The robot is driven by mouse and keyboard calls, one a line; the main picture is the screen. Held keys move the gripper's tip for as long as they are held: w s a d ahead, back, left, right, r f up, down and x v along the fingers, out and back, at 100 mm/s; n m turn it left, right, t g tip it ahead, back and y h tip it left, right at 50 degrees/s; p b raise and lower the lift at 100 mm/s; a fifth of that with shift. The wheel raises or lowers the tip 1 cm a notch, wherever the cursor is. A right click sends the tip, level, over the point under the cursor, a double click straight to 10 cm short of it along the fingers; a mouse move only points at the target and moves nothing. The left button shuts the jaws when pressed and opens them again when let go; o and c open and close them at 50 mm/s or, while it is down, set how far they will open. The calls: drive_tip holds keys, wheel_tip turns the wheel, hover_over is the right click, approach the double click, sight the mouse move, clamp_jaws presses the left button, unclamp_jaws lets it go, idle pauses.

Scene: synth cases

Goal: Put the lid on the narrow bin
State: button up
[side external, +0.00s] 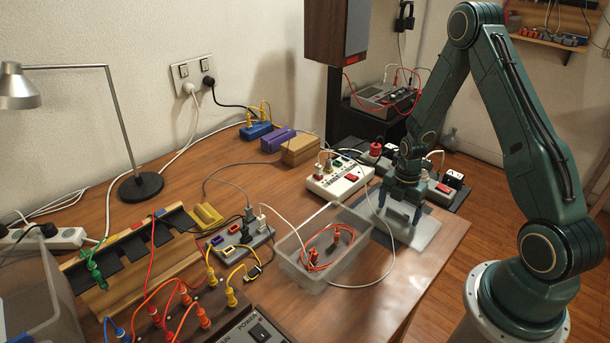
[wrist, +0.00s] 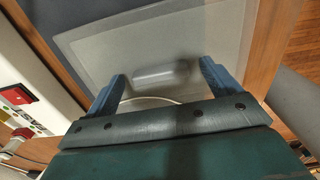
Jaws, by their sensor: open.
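The narrow bin (side external: 297,277) is a clear, open-topped box on the table, left of my gripper in the side view. An orange cable with plugs (side external: 330,246) lies inside it. The lid (side external: 426,233) is a flat translucent panel on the table, right beside the bin near the table's right edge. In the wrist view the lid (wrist: 228,38) carries a raised clear handle (wrist: 160,74). My gripper (side external: 399,210) is pointing down over the lid. Its open fingers (wrist: 162,70) appear on either side of the handle in the wrist view; no contact is visible.
A white power strip (side external: 338,182) and dark socket blocks stand behind the lid. A white cord (side external: 372,284) loops around the bin toward the lid. A grey socket block (side external: 240,240) is left of the bin. The front right table corner is clear.

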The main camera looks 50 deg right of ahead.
sight(398, 211)
drive_tip(key=c, duration=1.1)
wheel_tip(398, 211, up, 20)
idle(0.7)
drive_tip(key=shift+a, duration=0.1)
idle(0.5)
drive_tip(key=w+a+f+m, duration=0.1)
drive_tip(key=w+a+m, duration=0.1)
drive_tip(key=a+m, duration=0.4)
drive_tip(key=w+a+f+m, duration=0.2)
drive_tip(key=a+m, duration=0.4)
drive_tip(key=a, duration=0.3)
drive_tip(key=w+a+f+m, duration=0.2)
drive_tip(key=w+a+m, duration=0.1)
drive_tip(key=a+m, duration=0.3)
drive_tip(key=shift+a+f, duration=0.25)
drive_tip(key=shift+a, duration=0.9)
